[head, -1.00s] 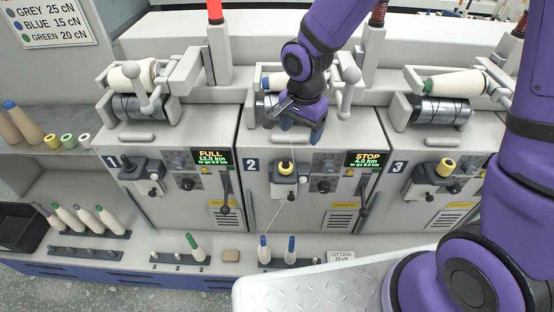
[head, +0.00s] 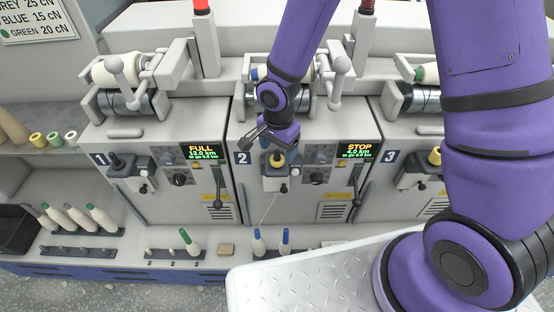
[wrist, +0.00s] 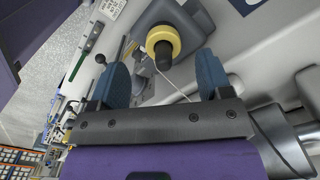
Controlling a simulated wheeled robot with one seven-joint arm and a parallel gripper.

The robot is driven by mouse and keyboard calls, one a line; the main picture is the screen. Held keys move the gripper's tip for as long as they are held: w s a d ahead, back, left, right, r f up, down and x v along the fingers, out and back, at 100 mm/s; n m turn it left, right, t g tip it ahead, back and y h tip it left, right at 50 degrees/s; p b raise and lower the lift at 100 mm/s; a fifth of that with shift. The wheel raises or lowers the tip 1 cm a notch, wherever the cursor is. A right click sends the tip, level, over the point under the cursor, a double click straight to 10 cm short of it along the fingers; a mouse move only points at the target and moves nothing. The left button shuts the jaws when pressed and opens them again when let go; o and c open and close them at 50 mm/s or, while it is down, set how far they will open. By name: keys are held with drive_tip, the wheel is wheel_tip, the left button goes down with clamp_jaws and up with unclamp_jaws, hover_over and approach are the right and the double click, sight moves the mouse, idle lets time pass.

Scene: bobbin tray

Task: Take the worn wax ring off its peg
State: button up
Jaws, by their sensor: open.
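A yellow wax ring (head: 277,160) sits on the dark peg of the middle machine, marked 2, just below my gripper (head: 278,147). In the wrist view the ring (wrist: 163,38) is around the peg (wrist: 163,58), and a thin thread runs past it. My gripper (wrist: 162,64) is open and empty, its two blue fingers apart on either side of the peg's line. The ring appears beyond the fingertips, and I see no contact. Another yellow ring (head: 435,157) is on the peg of machine 3. Wear on either ring is too small to tell.
Yellow (head: 38,139), green (head: 55,139) and white (head: 71,136) rings stand on the left shelf. Display screens (head: 357,151) and a lever (head: 356,180) flank the peg area.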

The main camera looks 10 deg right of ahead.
drive_tip(key=shift+w+a+f, duration=0.1)
drive_tip(key=shift+f, duration=0.8)
drive_tip(key=shift+w+a+f, duration=0.1)
drive_tip(key=shift+f, duration=0.8)
drive_tip(key=c, duration=1)
